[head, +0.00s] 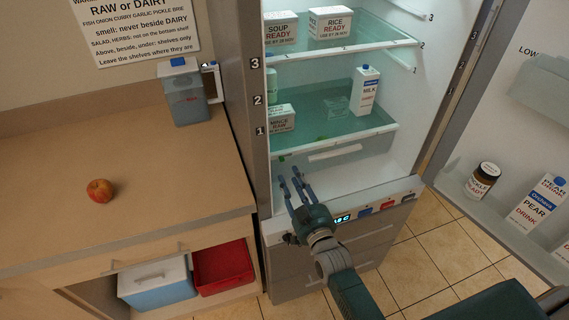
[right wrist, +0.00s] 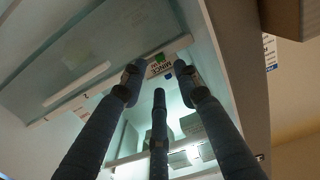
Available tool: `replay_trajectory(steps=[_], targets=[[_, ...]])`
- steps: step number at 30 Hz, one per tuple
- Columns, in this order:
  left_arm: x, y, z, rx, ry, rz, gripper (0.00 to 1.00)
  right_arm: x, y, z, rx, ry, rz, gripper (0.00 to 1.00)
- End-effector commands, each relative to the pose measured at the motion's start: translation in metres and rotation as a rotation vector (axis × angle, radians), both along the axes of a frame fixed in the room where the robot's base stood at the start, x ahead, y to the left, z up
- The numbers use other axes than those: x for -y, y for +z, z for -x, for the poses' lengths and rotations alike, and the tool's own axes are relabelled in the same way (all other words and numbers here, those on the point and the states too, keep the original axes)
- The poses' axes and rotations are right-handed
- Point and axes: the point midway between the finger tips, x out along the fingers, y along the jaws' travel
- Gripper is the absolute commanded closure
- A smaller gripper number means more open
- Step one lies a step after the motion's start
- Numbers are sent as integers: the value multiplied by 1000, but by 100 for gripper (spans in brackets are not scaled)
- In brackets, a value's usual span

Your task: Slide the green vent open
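A small green piece (head: 281,158) shows at the left inside the open fridge, below the lower shelf's front edge. My right gripper (head: 291,178) is just below the first green piece, fingers pointing up into the fridge. Its fingers are spread with nothing between them. My left gripper is not in view.
The lower glass shelf (head: 357,128) holds a milk carton (head: 366,91) and a mince pack (head: 281,119) above my gripper. The fridge door (head: 480,212) stands open at right. The counter (head: 110,150) at left holds an apple (head: 99,191) and a jug (head: 184,95).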

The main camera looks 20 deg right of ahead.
Motion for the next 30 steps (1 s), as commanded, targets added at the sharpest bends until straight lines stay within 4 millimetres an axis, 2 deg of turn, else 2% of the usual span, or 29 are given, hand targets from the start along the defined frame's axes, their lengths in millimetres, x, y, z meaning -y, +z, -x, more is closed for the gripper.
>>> replay_trajectory(steps=[3,9,15,23,28,30], targets=[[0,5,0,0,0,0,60,-1,2,-26,1,1,0,69],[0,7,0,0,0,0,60,-2,1,-56,0,1,0,69],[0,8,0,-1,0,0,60,-3,0,-69,-2,1,0,69],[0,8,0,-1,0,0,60,-3,0,-70,-1,1,0,69],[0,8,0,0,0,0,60,-3,0,-69,-2,1,0,100],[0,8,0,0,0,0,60,-3,0,-69,-2,1,0,100]])
